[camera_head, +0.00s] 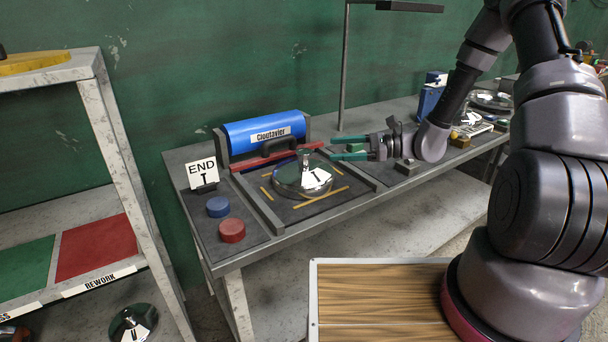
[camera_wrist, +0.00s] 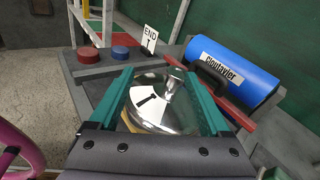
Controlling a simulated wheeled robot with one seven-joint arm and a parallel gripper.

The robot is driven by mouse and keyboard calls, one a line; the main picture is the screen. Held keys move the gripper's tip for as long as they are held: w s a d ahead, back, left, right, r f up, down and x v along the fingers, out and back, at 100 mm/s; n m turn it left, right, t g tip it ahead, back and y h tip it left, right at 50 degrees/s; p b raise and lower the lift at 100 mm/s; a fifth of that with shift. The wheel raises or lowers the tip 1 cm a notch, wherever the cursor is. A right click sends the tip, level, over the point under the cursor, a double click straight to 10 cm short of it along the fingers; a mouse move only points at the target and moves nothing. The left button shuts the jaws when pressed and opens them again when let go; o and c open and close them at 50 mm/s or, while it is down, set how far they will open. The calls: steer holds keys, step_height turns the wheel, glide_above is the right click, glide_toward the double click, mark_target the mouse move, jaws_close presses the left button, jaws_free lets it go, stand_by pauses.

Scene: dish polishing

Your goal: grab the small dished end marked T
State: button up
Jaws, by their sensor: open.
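A shiny steel dished end (camera_head: 289,184) with a raised metal stub in its middle lies on the dark tray on the bench. It also shows in the wrist view (camera_wrist: 185,117), where a white label with a black T is on it. My gripper (camera_head: 337,148) is open and empty, just right of and behind the dished end in the head view. In the wrist view, the green fingers of my gripper (camera_wrist: 159,72) show to the left and right of the dished end. I cannot tell whether they touch it.
A blue Cloutavier cylinder (camera_head: 262,132) and a red bar stand behind the dish. An END T sign (camera_head: 202,173), a blue button (camera_head: 218,207) and a red button (camera_head: 232,230) are left. Yellow strips surround the dish. Another labelled dish (camera_head: 133,323) sits on the lower left shelf.

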mark_target(303, 155)
steer(key=f+m+t, duration=0.1)
steer(key=w+f+m+t, duration=0.1)
steer(key=f, duration=0.1)
steer(key=w+f+m+t, duration=0.1)
steer(key=f, duration=0.1)
steer(key=shift+w+m+y, duration=0.1)
steer(key=shift+m+y, duration=0.3)
steer(key=shift+w+a+f, duration=0.15)
steer(key=shift+f, duration=0.05)
steer(key=x, duration=1)
steer(key=shift+w+a, duration=0.2)
steer(key=shift+w, duration=0.05)
jaws_close()
steer(key=shift+r, duration=0.15)
